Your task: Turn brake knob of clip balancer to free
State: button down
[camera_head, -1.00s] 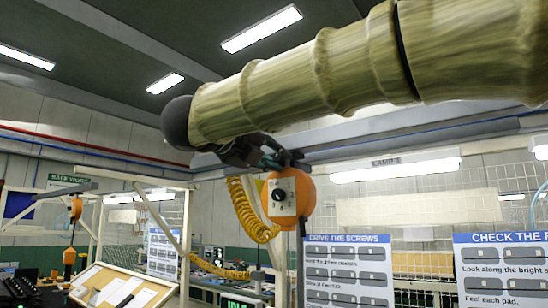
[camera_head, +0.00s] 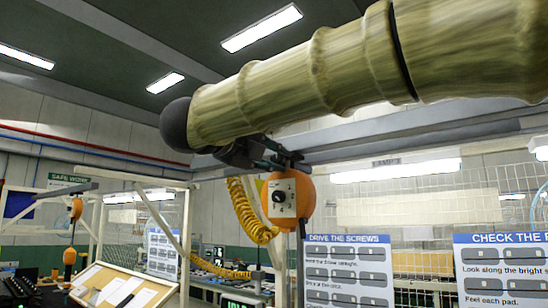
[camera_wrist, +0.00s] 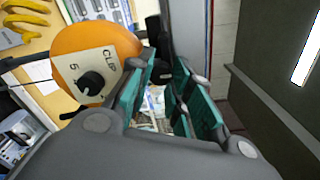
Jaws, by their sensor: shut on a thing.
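The clip balancer (camera_head: 304,197) is an orange rounded housing with a pale front plate, hanging below the overhead rail. A black round knob (camera_head: 279,196) sits on that plate; it also shows in the wrist view (camera_wrist: 91,84), next to the letters "CLIP". My gripper (camera_head: 284,159) is at the top of the balancer, above the plate. In the wrist view my teal fingers (camera_wrist: 160,95) stand on both sides of a black part (camera_wrist: 163,72) beside the orange housing, and are shut on it. I cannot tell whether this part is the brake knob; its markings are hidden.
A yellow coiled hose (camera_head: 250,212) hangs just left of the balancer. A beam (camera_head: 420,135) runs behind my arm. Instruction boards (camera_head: 346,272) stand below right. A second orange balancer (camera_head: 76,209) hangs far left. The space in front of the balancer is clear.

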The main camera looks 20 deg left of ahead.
jog(key=c, duration=1.3)
grip_release()
jog(key=shift+s, duration=0.1)
jog(key=v, duration=1.2)
